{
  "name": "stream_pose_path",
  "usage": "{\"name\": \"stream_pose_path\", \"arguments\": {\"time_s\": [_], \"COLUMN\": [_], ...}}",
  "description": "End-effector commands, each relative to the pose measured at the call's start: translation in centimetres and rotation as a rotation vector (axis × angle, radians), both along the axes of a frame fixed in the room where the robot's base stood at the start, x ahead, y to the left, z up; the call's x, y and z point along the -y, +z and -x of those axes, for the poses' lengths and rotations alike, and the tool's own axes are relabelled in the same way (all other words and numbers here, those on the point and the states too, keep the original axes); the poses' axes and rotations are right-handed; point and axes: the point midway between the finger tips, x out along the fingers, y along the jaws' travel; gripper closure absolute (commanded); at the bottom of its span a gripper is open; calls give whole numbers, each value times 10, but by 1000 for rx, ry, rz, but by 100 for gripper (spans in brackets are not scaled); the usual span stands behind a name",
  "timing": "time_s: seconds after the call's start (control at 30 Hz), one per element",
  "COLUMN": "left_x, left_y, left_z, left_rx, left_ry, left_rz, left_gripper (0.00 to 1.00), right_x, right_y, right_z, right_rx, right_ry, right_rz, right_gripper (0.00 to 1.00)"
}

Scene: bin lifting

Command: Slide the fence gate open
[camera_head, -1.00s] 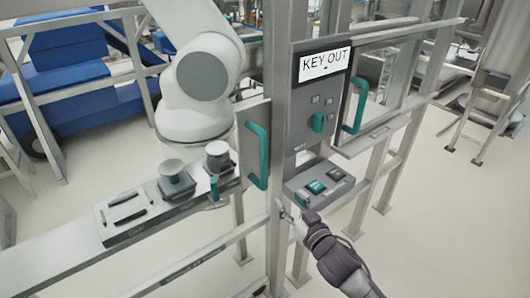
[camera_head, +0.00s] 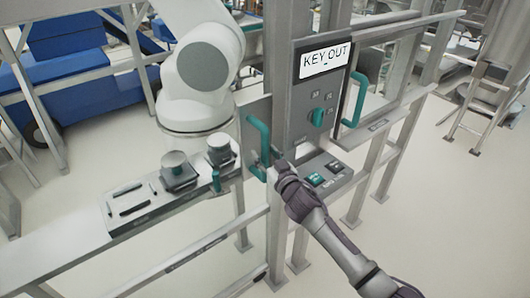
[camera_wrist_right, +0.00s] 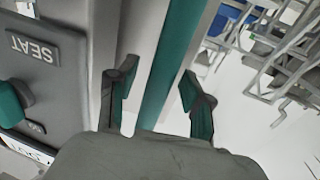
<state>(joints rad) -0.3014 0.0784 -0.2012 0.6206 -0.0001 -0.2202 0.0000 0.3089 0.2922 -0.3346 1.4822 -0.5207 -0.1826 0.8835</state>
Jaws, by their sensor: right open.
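The fence gate's teal handle (camera_head: 258,148) stands upright on a grey plate left of the key panel. It also shows as a teal bar (camera_wrist_right: 172,60) in the right wrist view. My right gripper (camera_head: 269,158) is at this handle, low on its right side. In the right wrist view the two fingers of my right gripper (camera_wrist_right: 156,88) are apart, with the bar running between them. I cannot tell whether either finger touches it. A second teal handle (camera_head: 355,100) is on the framed panel right of the key panel. My left gripper is not in view.
The grey key panel (camera_head: 300,92) with a "KEY OUT" display stands just right of the handle. A button box (camera_head: 325,172) juts out below it. A large white robot arm (camera_head: 195,85) stands behind the fence. A ledge (camera_head: 60,243) with fixtures lies left.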

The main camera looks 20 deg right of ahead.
Motion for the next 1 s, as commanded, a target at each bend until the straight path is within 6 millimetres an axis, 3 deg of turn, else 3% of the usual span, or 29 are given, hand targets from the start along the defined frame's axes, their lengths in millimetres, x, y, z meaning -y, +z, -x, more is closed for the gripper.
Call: {"name": "stream_pose_path", "arguments": {"time_s": [0.33, 0.63, 1.0], "left_x": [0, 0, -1], "left_y": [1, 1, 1], "left_z": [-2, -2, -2], "left_rx": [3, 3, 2], "left_ry": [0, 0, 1], "left_rz": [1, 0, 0], "left_gripper": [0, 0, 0], "right_x": [-1, -1, -1], "right_y": [0, 0, 0], "right_z": [-5, -5, -4], "right_rx": [0, 0, 0], "right_ry": [0, 0, 0], "right_rz": [1, 1, 1], "right_gripper": [50, 98, 100]}}
